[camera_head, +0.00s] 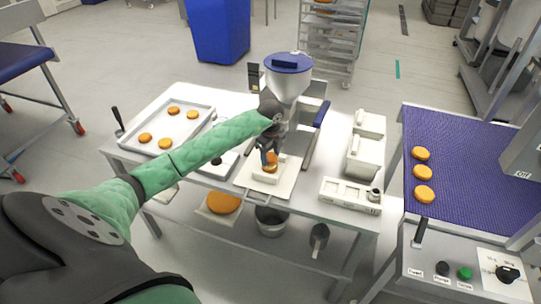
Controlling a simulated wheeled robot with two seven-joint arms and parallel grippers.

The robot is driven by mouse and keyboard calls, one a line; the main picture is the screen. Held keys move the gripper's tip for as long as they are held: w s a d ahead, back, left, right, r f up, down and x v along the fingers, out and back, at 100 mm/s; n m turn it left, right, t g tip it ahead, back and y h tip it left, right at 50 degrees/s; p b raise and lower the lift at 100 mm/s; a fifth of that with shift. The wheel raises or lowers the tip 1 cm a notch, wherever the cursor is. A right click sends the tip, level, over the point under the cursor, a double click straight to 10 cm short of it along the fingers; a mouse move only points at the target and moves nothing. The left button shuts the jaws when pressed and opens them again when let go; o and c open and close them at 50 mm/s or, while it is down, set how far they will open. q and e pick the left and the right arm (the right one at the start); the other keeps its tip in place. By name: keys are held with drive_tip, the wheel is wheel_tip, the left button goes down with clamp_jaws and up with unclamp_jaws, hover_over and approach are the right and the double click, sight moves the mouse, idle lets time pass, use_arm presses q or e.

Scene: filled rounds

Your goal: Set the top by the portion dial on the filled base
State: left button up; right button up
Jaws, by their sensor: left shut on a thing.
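My left gripper (268,153) is over the white block under the funnel-shaped filler, in the middle of the table. It is shut on an orange-brown round (271,159). The round is right above the white block (264,177); the fingers hide much of it, and I cannot tell whether it touches a filled base beneath. A black portion dial (507,273) is on the panel at the lower right. Three orange-brown rounds (424,194) lie in a row on the blue belt (470,150) behind that panel. My right gripper is not in view.
A metal tray (190,136) with several rounds lies at the table's left. The filler's hopper (288,82) stands close behind my left gripper. White boxes (363,157) and a low white holder (350,197) occupy the table's right. A bucket (270,222) is on the lower shelf.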

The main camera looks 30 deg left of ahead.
use_arm(q)
drive_tip(key=shift+f+b, duration=0.45)
drive_tip(key=shift+f, duration=0.3)
idle(0.8)
drive_tip(key=o, duration=1.2)
drive_tip(key=shift+r, duration=0.15)
drive_tip(key=shift+r+p, duration=1.65)
drive_tip(key=shift+r, duration=1.75)
